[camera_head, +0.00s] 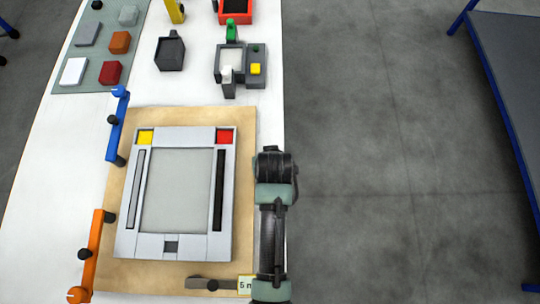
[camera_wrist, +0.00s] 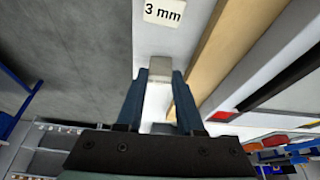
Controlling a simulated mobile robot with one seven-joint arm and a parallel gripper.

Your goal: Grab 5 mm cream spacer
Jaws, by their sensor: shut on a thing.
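In the head view a cream label (camera_head: 245,285), partly hidden by my arm, reads "5 m". My fingertips and the block are not visible in that view.
A grey frame (camera_head: 125,230) lies on a wooden board (camera_head: 246,130), with a blue clamp (camera_head: 115,125) and an orange clamp (camera_head: 92,250) at its left. Coloured blocks and small fixtures stand farther back. Open floor (camera_head: 390,150) is to the right.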

